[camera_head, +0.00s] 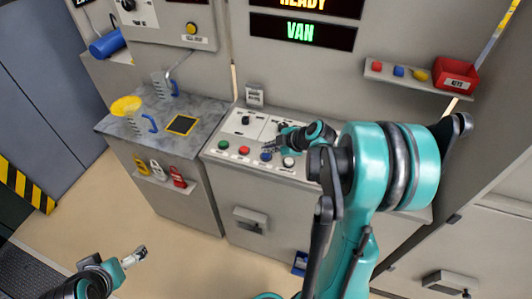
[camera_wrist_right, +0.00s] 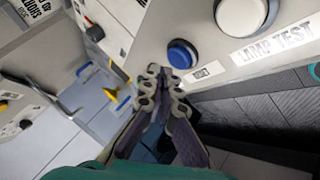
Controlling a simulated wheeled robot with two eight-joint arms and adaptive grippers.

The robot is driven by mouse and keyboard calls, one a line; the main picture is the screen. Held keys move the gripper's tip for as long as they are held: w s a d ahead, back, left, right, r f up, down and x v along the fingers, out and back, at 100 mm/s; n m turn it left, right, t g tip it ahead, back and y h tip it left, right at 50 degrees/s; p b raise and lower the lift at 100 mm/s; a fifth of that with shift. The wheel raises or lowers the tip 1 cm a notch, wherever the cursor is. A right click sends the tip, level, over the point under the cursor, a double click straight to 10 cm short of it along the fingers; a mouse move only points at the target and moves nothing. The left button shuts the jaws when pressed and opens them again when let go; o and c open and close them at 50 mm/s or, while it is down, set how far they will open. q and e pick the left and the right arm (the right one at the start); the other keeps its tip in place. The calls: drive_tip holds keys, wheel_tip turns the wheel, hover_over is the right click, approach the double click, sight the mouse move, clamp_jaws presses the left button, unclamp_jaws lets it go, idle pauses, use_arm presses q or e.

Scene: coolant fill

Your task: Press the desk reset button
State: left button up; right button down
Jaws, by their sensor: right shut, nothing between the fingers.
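The desk panel (camera_head: 258,172) carries a row of round buttons. The blue button (camera_head: 266,157) sits between a red button (camera_head: 244,150) and a white button (camera_head: 288,162). In the right wrist view the blue button (camera_wrist_right: 182,54) has a small label beside it, too small to read surely. My right gripper (camera_head: 270,147) is shut and empty, close to the blue button. In the right wrist view its fingertips (camera_wrist_right: 160,74) appear just short of the button, with no clear contact. My left gripper (camera_head: 136,256) is low at the left, far from the desk; its opening is unclear.
A green button (camera_head: 223,145) is at the row's left end. The white button (camera_wrist_right: 240,16) stands by a LAMP TEST label. A counter with a yellow funnel (camera_head: 126,105) stands left of the desk. A shelf with a red bin (camera_head: 456,74) is on the wall above.

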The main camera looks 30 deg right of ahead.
sight(267, 157)
wheel_tip(267, 157, up, 5)
drive_tip(key=p, duration=0.4)
idle(0.3)
idle(0.6)
drive_tip(key=shift+s+a, duration=0.1)
drive_tip(key=shift+a, duration=0.2)
drive_tip(key=s+a+r+m+g+h+b, duration=0.1)
drive_tip(key=s+a+r+m+h+b, duration=0.1)
drive_tip(key=s+a+m, duration=1.1)
drive_tip(key=shift+s+a+r+h+b, duration=0.45)
drive_tip(key=shift+s+a+h, duration=0.45)
drive_tip(key=shift+s, duration=1.55)
